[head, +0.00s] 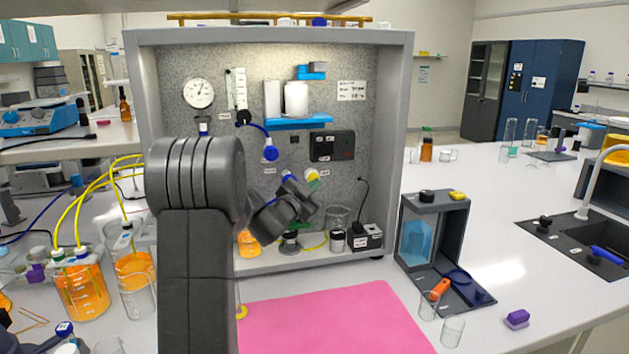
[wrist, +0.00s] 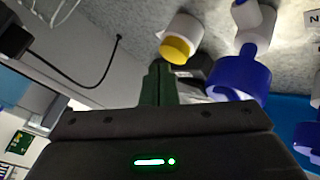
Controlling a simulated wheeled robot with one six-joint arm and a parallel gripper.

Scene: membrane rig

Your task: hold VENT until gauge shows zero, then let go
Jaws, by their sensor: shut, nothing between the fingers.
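A round white gauge (head: 199,93) with a dark needle is on the grey back panel of the rig; its reading is too small to tell. A yellow-capped white fitting (head: 312,174) and a blue-capped one (head: 288,177) stick out low on the panel. I cannot read which is VENT. My gripper (head: 303,190) is in front of the panel by these two fittings, shut and empty. In the wrist view its fingers (wrist: 160,70) point toward the yellow cap (wrist: 178,50), with the blue cap (wrist: 237,79) to the right. I cannot tell whether they touch the yellow cap.
A blue valve (head: 270,153) with a tube and a black switch box (head: 332,146) are on the panel. Glass vessels and a black socket box (head: 365,238) stand on the rig floor. A pink mat (head: 330,318) lies clear in front. A dark frame stand (head: 433,240) is right.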

